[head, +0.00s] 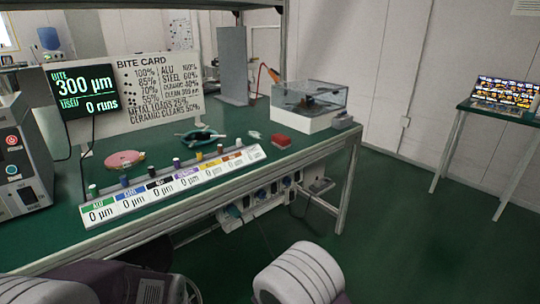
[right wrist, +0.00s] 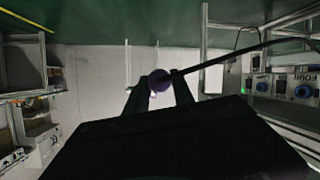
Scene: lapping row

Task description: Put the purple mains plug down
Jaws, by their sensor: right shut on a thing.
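The purple mains plug (right wrist: 158,77) is in the right wrist view, between the fingertips of my right gripper (right wrist: 160,84), which is shut on it. A black cable (right wrist: 225,58) runs from the plug up to the right. I see the plug end-on and part of it is hidden by the fingers. The head view shows neither the plug nor the right fingertips. My left gripper is in neither view.
Blue sockets (right wrist: 263,87) on a white strip are at the right of the wrist view; the strip (head: 255,205) also hangs under the green bench (head: 70,240). The bench carries a labelled rack (head: 175,187) and a clear-lidded box (head: 310,110). The green floor (head: 400,215) at right is clear.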

